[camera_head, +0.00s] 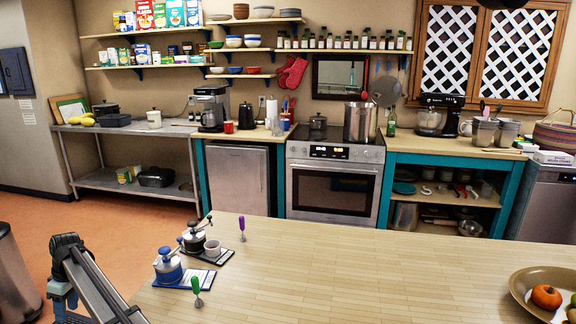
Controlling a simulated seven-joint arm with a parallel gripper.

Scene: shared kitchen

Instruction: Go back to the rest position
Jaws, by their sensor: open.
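Part of my arm (92,285) shows at the lower left, with dark links and a light blue-grey part at its bend. It is left of the wooden counter's small tools. I cannot make out my gripper's fingertips in this view. Nothing held by my gripper shows.
A bowl (522,292) holds produce at right. The counter's middle is clear.

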